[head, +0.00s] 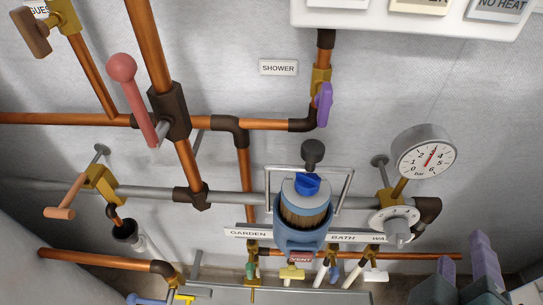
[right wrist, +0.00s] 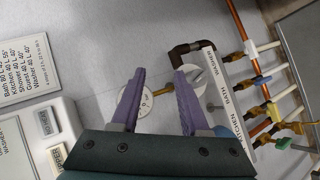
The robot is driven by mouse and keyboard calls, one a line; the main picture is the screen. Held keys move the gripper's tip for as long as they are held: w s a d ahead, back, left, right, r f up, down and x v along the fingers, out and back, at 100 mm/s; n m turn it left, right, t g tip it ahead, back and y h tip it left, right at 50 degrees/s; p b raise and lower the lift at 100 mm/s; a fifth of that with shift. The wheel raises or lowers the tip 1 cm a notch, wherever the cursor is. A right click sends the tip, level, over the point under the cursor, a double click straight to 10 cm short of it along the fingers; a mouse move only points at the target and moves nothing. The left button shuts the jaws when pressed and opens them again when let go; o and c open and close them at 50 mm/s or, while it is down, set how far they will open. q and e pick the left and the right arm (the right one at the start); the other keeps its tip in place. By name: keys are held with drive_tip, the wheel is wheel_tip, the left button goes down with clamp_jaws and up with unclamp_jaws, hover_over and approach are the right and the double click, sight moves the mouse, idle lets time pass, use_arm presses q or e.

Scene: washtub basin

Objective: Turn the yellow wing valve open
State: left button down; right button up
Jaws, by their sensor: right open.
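The yellow wing valve (head: 291,273) sits low on the wall in the head view, just below the small red VENT tag, in a row with other small valves. A yellow wing also shows at the right of the right wrist view (right wrist: 273,112), beyond my fingers. My right gripper (head: 464,258) is at the lower right of the head view, right of the valve row and apart from it. Its two purple fingers are spread with nothing between them, also in the right wrist view (right wrist: 160,104). My left gripper is not in view.
White (head: 375,275), blue (head: 336,272) and green (head: 250,268) wing valves flank the yellow one. A blue-capped filter housing (head: 302,225) juts out above it. A gauge (head: 426,152) and a round dial (head: 394,219) stand at right. Another yellow handle (head: 185,297) is lower left.

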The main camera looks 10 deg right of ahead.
drive_tip(key=w+a+f+n+t+b, duration=0.1)
drive_tip(key=a+f+n+t+b, duration=0.15)
drive_tip(key=f+b, duration=0.65)
drive_tip(key=w+a+f+n+t+b, duration=0.2)
drive_tip(key=a+f+b, duration=0.2)
drive_tip(key=f+b, duration=0.5)
drive_tip(key=n+t+y+b, duration=0.5)
drive_tip(key=b, duration=0.9)
approach(292, 279)
drive_tip(key=w, duration=0.1)
drive_tip(key=b+x, duration=0.1)
drive_tip(key=x, duration=0.9)
drive_tip(key=shift+d+b, duration=0.15)
drive_tip(key=shift+b, duration=0.25)
clamp_jaws()
